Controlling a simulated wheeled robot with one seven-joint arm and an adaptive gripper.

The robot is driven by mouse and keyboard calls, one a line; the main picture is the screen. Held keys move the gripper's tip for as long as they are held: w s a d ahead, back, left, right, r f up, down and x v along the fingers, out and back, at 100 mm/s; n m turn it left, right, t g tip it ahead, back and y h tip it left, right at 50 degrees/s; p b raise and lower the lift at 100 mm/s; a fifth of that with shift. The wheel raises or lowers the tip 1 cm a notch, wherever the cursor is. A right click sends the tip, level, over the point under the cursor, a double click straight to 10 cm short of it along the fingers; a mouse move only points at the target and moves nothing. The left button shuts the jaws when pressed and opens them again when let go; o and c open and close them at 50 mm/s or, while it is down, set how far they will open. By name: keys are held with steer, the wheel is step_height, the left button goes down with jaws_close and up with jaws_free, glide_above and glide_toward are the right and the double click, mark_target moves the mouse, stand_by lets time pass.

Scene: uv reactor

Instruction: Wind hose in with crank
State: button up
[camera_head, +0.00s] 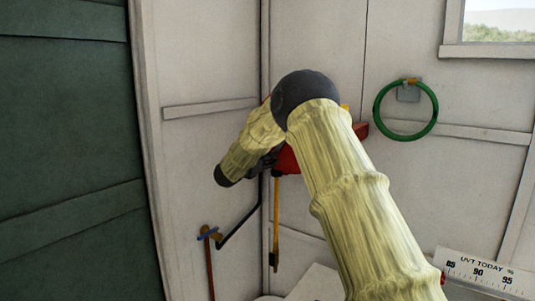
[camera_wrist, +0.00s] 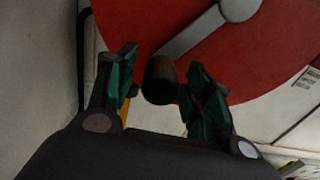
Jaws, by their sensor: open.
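A large red reel disc (camera_wrist: 285,60) fills the upper part of the wrist view. A grey crank arm (camera_wrist: 195,35) lies across its face. A dark brown crank knob (camera_wrist: 161,80) stands out from the crank arm. My gripper (camera_wrist: 160,68) is open, with its green-padded fingers on either side of the knob. Gaps show on both sides, so no grip is seen. In the head view my arm covers most of the red reel (camera_head: 287,160). A yellow hose (camera_head: 277,222) hangs below it along the corner and ends in a dark tip (camera_head: 273,260).
A green ring (camera_head: 378,117) hangs from a wall bracket to the right. A bent dark rod (camera_head: 238,226) and a blue-handled red pole (camera_head: 209,255) are at lower left. A dark green door (camera_head: 70,150) fills the left. A UVT gauge (camera_head: 485,275) is at lower right.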

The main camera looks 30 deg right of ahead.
steer(key=shift+w+d, duration=0.25)
steer(key=shift+d, duration=0.35)
steer(key=shift+c, duration=0.2)
jaws_close()
steer(key=shift+b, duration=0.35)
steer(key=shift+w+a+r+b, duration=0.1)
steer(key=shift+r+b, duration=0.05)
steer(key=shift+b, duration=0.35)
steer(key=b, duration=0.3)
steer(key=shift+w+m, duration=0.25)
steer(key=shift+m, duration=0.15)
